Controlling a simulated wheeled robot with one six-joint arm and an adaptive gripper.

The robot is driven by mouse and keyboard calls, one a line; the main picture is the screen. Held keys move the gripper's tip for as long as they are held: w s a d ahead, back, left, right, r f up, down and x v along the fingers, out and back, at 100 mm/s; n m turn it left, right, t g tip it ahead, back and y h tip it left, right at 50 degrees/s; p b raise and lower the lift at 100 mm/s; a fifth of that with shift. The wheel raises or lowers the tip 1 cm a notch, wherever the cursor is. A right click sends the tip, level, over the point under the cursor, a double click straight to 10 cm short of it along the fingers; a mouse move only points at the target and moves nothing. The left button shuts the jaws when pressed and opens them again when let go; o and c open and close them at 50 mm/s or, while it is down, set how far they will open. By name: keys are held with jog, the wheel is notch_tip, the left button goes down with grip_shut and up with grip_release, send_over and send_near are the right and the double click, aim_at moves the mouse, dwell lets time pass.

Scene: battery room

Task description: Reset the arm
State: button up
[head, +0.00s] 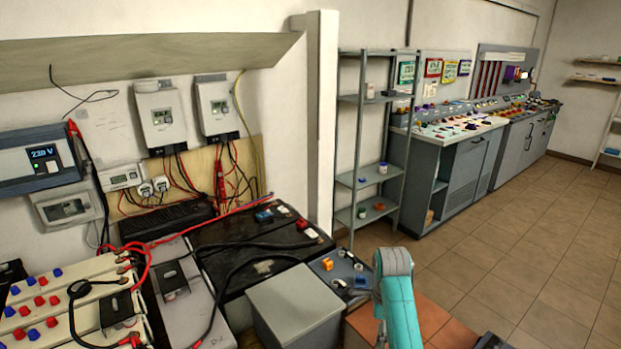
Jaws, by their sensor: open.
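My arm shows at the lower middle of the head view as a teal link with a grey rounded joint at its top. It stands in front of the tiled floor, just right of the grey box (294,305). My gripper is not in this view, so its fingers and anything near them are hidden.
Batteries with red and black cables (262,255) fill the lower left, below wall-mounted inverters (160,115). A small panel with coloured knobs (340,272) lies beside my arm. A metal shelf (358,180) and grey control consoles (455,165) stand behind. The tiled floor (545,250) at right is clear.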

jog(key=s+f+n+t, duration=0.45)
jog(key=s+f, duration=0.75)
jog(key=f, duration=0.5)
jog(key=s+f+n+t, duration=0.1)
jog(key=s+f+n, duration=0.1)
jog(key=s, duration=0.5)
jog(key=s+f+n+t, duration=0.1)
jog(key=s+f+n, duration=0.15)
jog(key=s, duration=0.45)
jog(key=s+r+n+t, duration=0.2)
jog(key=s+r+n, duration=0.15)
jog(key=s, duration=0.45)
jog(key=s+r+n+t, duration=0.2)
jog(key=s+r, duration=0.2)
jog(key=s, duration=0.4)
jog(key=s+r+n+t, duration=0.2)
jog(key=s+r, duration=0.4)
jog(key=r, duration=0.4)
jog(key=s+r+n+t, duration=0.2)
jog(key=s+r, duration=0.4)
jog(key=r, duration=0.3)
jog(key=shift+s+d+r+n, duration=0.2)
jog(key=shift+s+r+n, duration=0.15)
jog(key=shift+n, duration=0.3)
